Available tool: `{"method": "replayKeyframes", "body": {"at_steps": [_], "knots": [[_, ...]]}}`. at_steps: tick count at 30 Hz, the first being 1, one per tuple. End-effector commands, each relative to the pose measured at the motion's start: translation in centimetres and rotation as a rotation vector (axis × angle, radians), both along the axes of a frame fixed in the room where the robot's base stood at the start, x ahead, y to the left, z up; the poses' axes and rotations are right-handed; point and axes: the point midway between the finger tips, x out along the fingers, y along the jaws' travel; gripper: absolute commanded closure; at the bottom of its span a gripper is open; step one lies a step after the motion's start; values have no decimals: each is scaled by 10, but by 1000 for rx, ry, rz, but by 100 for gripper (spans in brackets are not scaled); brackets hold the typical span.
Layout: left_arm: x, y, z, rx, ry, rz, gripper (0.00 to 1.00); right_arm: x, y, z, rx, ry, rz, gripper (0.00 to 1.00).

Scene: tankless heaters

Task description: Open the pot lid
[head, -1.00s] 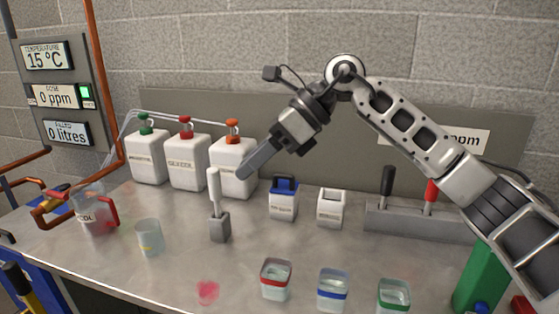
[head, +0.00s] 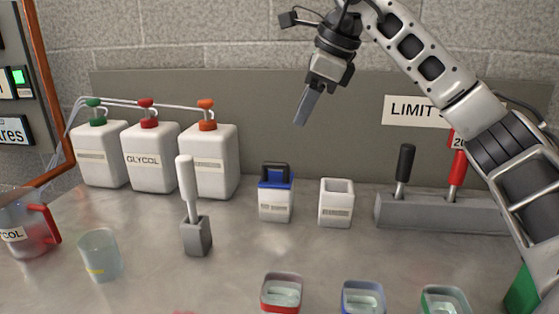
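A small white pot (head: 275,208) with a blue lid (head: 275,182) stands on the workbench, below my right gripper in the head view. A dark handle stands up on the lid, and the lid sits on the pot. My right gripper (head: 302,120) hangs above and slightly right of the pot, pointing down, clear of it and touching nothing. Its fingers show edge-on as one grey bar, so I cannot tell whether they are apart. My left gripper is not in view.
A white open-topped container (head: 336,205) stands right of the pot. A grey holder with a white-handled tool (head: 196,236) stands left. White jugs (head: 150,160) line the back. A lever box (head: 435,213) is at right. Three colour-rimmed cups (head: 282,294) stand in front.

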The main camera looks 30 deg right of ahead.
Motion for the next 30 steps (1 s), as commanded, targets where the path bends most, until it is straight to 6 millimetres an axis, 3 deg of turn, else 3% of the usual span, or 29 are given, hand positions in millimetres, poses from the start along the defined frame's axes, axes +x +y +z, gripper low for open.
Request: {"method": "replayKeyframes", "body": {"at_steps": [1,6,15,21,30], "knots": [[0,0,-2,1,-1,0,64,4,2,-14,-1,5,1,64],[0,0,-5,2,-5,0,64,18,10,-48,0,5,1,64],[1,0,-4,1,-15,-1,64,39,21,-97,1,4,1,64],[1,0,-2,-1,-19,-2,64,45,24,-110,2,1,1,64],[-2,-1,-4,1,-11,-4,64,46,24,-111,2,1,1,64]]}}
